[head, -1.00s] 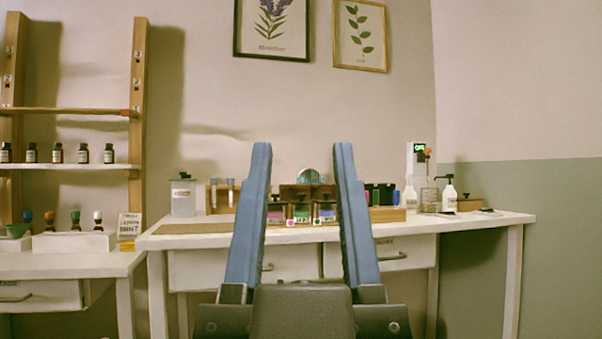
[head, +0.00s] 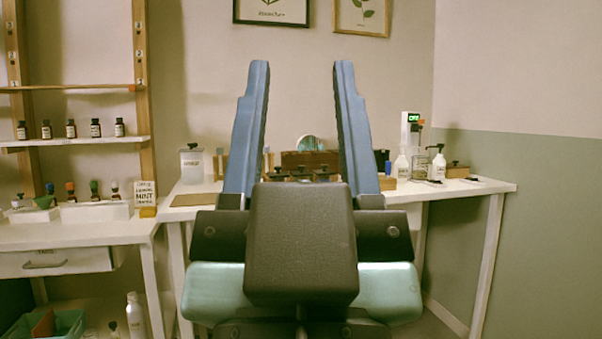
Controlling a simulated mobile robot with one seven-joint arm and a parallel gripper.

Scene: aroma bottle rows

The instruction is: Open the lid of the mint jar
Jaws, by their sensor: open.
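My gripper (head: 302,68) is open and empty, its two blue fingers pointing up in the picture and spread wide in front of the back table (head: 484,187). Dark knobbed lids (head: 300,173) of a short row of jars show between the fingers, just above my gripper's dark body. The jar bodies below are hidden by it. Which lid belongs to the mint jar cannot be told. A pale canister with a dark lid (head: 191,164) stands left of the fingers; its label is too small to read. The gripper touches none of these.
Pump bottles (head: 437,165) and a green-lit display (head: 412,118) stand at the table's right. A wooden box (head: 310,158) is behind the lids. Left are a bottle shelf (head: 75,144), a side table (head: 75,232) with small bottles and a card (head: 146,194), and a teal crate (head: 70,324) below.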

